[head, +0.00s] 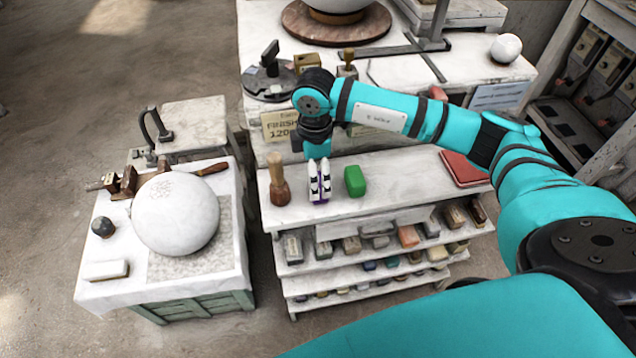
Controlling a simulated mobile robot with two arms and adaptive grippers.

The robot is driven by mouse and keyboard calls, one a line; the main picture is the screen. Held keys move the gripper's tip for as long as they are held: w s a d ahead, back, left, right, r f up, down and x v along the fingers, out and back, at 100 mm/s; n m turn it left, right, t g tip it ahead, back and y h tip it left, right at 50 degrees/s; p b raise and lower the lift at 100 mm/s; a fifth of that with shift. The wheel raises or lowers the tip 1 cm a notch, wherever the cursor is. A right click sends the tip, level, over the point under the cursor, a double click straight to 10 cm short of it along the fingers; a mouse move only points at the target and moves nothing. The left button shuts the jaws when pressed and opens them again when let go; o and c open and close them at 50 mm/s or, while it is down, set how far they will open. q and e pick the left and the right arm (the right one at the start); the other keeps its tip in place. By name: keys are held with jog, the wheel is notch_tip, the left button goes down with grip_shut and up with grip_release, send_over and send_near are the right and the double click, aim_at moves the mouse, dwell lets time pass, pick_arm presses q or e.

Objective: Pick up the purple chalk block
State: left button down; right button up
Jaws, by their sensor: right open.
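The purple chalk block (319,188) stands on the top white shelf of the workbench. Only slivers of purple show, as my right gripper covers most of it. My right gripper (319,196) points down over the block, with its white fingers open around it. I cannot tell whether the fingers touch the block. My right arm reaches in from the right side of the head view. My left gripper is not in view.
A green block (355,181) stands close to the right of the gripper, and a wooden-handled tool (278,180) to its left. A red book (465,168) lies further right. A white plaster sphere (175,214) rests on the left table. The shelf between green block and book is clear.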

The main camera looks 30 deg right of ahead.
jog(key=f, duration=0.2)
jog(key=f+p, duration=0.1)
jog(key=shift+s+f+p, duration=0.3)
jog(key=shift+s+f, duration=0.05)
jog(key=shift+s, duration=0.05)
jog(key=shift+w+f, duration=0.1)
jog(key=shift+f, duration=0.3)
jog(key=shift+c, duration=0.3)
jog(key=c, duration=1.3)
